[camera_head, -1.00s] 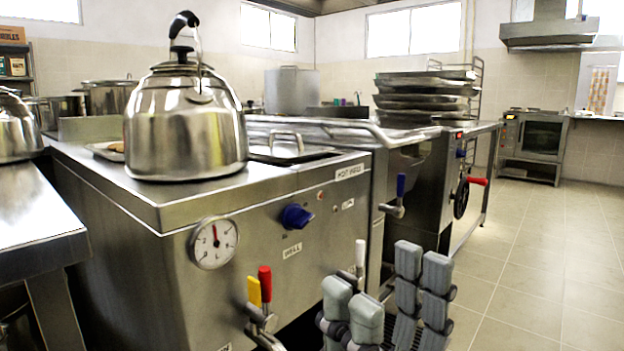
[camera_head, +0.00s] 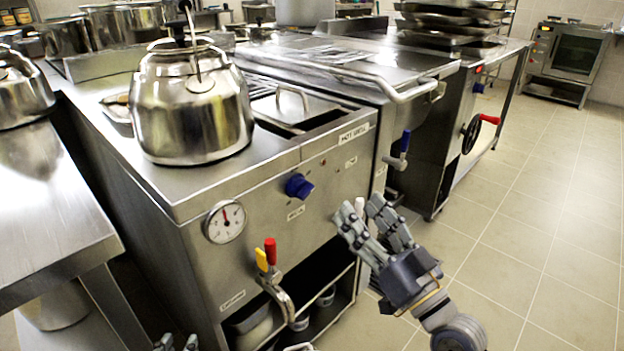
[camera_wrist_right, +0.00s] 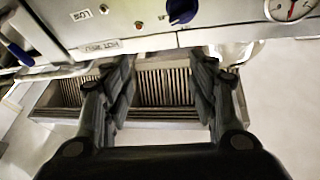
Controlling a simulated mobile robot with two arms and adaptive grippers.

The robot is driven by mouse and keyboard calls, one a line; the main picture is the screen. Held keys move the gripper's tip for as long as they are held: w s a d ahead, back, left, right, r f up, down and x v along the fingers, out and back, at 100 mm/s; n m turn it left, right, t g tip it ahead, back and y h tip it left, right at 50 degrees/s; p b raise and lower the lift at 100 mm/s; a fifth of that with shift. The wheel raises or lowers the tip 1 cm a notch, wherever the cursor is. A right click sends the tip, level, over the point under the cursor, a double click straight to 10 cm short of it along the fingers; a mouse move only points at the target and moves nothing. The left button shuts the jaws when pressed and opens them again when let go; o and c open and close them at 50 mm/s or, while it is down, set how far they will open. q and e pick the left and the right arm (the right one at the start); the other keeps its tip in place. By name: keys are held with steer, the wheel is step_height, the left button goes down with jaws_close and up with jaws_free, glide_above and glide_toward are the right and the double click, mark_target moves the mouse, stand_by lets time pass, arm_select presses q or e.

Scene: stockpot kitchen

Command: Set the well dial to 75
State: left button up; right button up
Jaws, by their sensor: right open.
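The well dial (camera_head: 299,186) is a round blue knob on the steel front panel, above a small white label. It also shows at the top edge of the right wrist view (camera_wrist_right: 182,10). Its number setting cannot be read. My right gripper (camera_head: 366,212) is open and empty, to the right of the knob and slightly lower, apart from it. In the right wrist view its spread fingers (camera_wrist_right: 160,82) point at the steel unit, with the knob beyond the fingertips. Only tips of my left gripper (camera_head: 176,343) show at the bottom edge.
A round gauge (camera_head: 225,222) with a red needle sits left of the knob. Red and yellow tap levers (camera_head: 268,256) stick out below. A kettle (camera_head: 192,103) stands on top. A blue-handled tap (camera_head: 401,150) is to the right. The floor at right is clear.

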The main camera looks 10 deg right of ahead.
mark_target(310, 194)
steer(key=w+a+n+g+y+p, duration=0.1)
steer(key=w+a+g, duration=0.1)
steer(key=w, duration=0.1)
steer(key=w+a+n+g+y+p, duration=0.1)
steer(key=w+a+g+p, duration=0.1)
steer(key=w+a, duration=0.1)
steer(key=w+a+n+g+y+p, duration=0.1)
steer(key=w+a+g+p, duration=0.1)
steer(key=w, duration=0.1)
steer(key=shift+a+f, duration=0.15)
steer(key=shift+a, duration=0.1)
arm_select(q)
steer(key=s+a+f+g+y, duration=0.1)
steer(key=s+a+f+g, duration=0.1)
steer(key=s+f+g, duration=0.2)
steer(key=s+a+f+g+y, duration=0.1)
steer(key=s+a+f+g, duration=0.2)
steer(key=s, duration=0.8)
steer(key=f+g, duration=0.1)
steer(key=g, duration=0.1)
steer(key=shift+s+a+n+g+y, duration=0.25)
steer(key=shift+s+n+g+y, duration=0.05)
steer(key=shift+g, duration=0.1)
arm_select(e)
steer(key=c, duration=1.1)
